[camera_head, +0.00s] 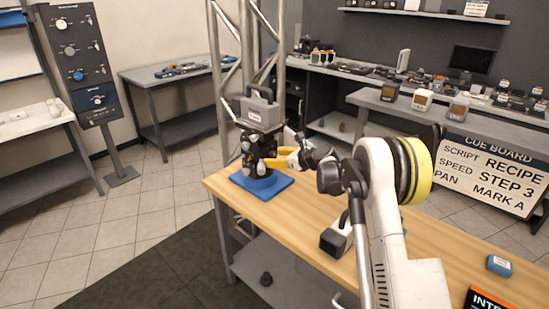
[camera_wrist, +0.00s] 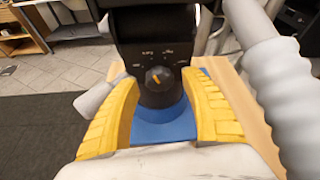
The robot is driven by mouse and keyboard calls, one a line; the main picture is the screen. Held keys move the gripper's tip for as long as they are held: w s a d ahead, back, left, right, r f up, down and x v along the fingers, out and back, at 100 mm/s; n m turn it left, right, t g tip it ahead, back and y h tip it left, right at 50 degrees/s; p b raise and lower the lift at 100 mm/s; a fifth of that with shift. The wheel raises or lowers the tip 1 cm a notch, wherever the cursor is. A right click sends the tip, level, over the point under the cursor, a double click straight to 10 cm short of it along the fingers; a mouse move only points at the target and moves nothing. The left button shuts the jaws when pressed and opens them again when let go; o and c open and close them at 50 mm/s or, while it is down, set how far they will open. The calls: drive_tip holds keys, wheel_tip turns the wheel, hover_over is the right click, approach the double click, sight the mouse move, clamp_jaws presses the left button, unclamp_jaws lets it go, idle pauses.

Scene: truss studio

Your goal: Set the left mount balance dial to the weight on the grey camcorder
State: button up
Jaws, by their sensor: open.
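The left mount (camera_head: 262,150) is a black head on a blue base plate (camera_head: 247,182) at the left end of the wooden table. The grey camcorder (camera_head: 262,108) with a top handle sits on it; its small pale label is too small to read. White markings around the dial are too small to read surely. My gripper (camera_wrist: 161,76) is open, its yellow fingers on either side of the dial with visible gaps. It also shows beside the mount in the head view (camera_head: 268,157).
The wooden table (camera_head: 315,215) carries a dark-and-white device (camera_head: 337,236) near my arm and a small blue box (camera_head: 499,265) at right. A cue board (camera_head: 493,172) reads "SCRIPT RECIPE, SPEED STEP 3, PAN MARK A". A dark knob panel (camera_head: 76,48) stands at left.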

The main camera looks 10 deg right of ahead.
drive_tip(key=v, duration=0.7)
drive_tip(key=shift+d+r, duration=0.15)
drive_tip(key=shift+d, duration=0.1)
drive_tip(key=shift+s+r, duration=0.1)
drive_tip(key=shift+s, duration=0.05)
